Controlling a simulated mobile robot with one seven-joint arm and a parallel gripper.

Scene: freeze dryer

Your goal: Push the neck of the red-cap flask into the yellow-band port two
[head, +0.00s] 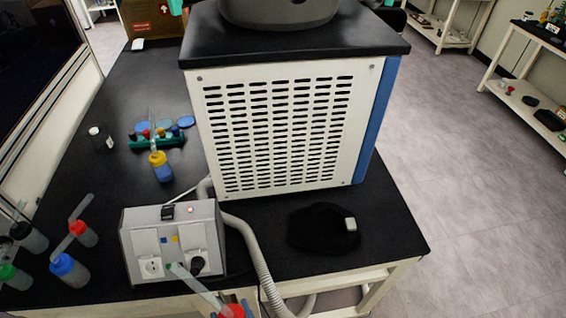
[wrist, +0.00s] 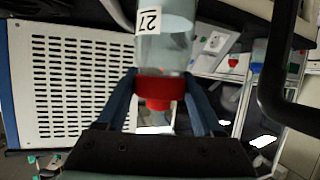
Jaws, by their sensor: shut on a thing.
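In the wrist view my gripper (wrist: 160,90) is shut on the red-cap flask (wrist: 165,48), with one dark finger on each side of its red cap (wrist: 160,87). The flask is clear and carries a white label with dark, inverted figures. Its glass body runs up out of the top of the frame, so its far end is hidden. No yellow-band port can be made out in either view.
The freeze dryer's slotted white side (head: 280,130) stands on the black bench; it also shows in the wrist view (wrist: 85,80). A grey socket box (head: 172,245), hose and black cloth (head: 318,230) lie in front. Several coloured-cap bottles stand left. A black curved bar (wrist: 275,75) is close to my gripper's right.

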